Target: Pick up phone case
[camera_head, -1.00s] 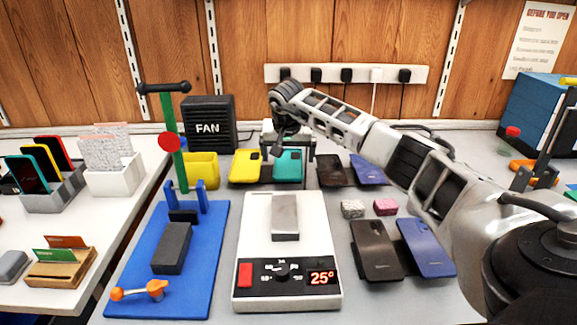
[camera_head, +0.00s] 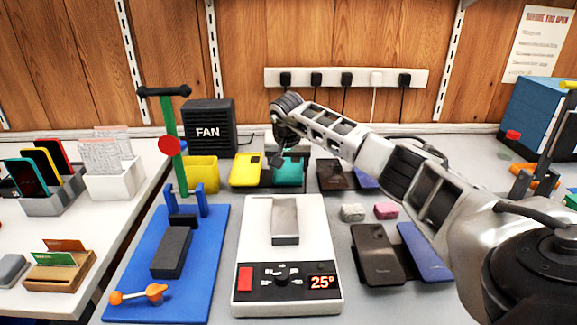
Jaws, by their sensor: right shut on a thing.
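A teal phone case (camera_head: 288,173) stands in the back row, beyond the white heating plate. A yellow phone case (camera_head: 245,169) is to its left. My right gripper (camera_head: 288,157) reaches in from the right and is lowered over the teal case. Its fingers are shut on the upper part of the teal case. The fingertips and the top of the case are partly hidden by my own wrist. My left gripper is out of view.
The white heating plate (camera_head: 253,225) bears a grey block and reads 25°. A blue mat (camera_head: 135,280) with a press stands left. A black fan (camera_head: 209,120) is behind. Dark and blue phones (camera_head: 376,253) lie under my right forearm.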

